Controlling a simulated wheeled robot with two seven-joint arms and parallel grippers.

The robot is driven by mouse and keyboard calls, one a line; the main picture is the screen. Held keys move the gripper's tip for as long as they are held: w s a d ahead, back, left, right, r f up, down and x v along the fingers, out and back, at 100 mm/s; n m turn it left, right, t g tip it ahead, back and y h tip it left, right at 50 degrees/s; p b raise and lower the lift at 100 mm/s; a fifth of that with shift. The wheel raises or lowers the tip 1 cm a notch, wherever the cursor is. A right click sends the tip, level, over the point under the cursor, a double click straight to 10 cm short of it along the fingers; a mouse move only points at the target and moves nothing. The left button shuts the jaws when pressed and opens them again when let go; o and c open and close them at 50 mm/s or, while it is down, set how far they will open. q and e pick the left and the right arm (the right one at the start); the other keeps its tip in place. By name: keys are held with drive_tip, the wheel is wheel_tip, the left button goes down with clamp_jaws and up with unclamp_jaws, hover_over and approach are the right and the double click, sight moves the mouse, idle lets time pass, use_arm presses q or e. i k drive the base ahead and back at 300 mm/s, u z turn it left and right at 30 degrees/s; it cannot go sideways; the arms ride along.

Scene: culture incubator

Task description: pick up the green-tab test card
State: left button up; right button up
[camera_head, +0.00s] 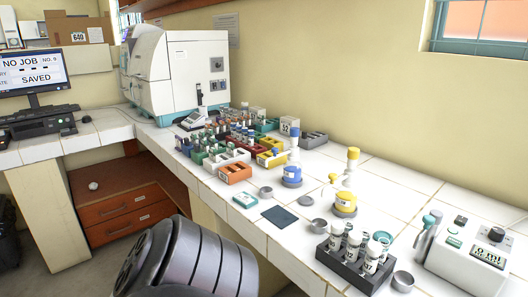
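A small flat white and teal-green piece (245,200) lies near the front edge of the white tiled bench. It may be the green-tab test card, but it is too small to tell for sure. A dark flat pad (280,216) lies just to its right. A thick dark grey part of my own arm fills the lower middle of the view, in front of the bench. No fingers of either gripper show.
An orange block (235,173) and racks of tubes stand behind the card. Small grey metal cups (266,192) and yellow-topped and blue-topped containers stand nearby. A dark rack (352,267) with white tubes and a white device (470,250) stand at the right.

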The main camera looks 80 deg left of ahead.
sight(231, 150)
drive_tip(key=u, duration=2.4)
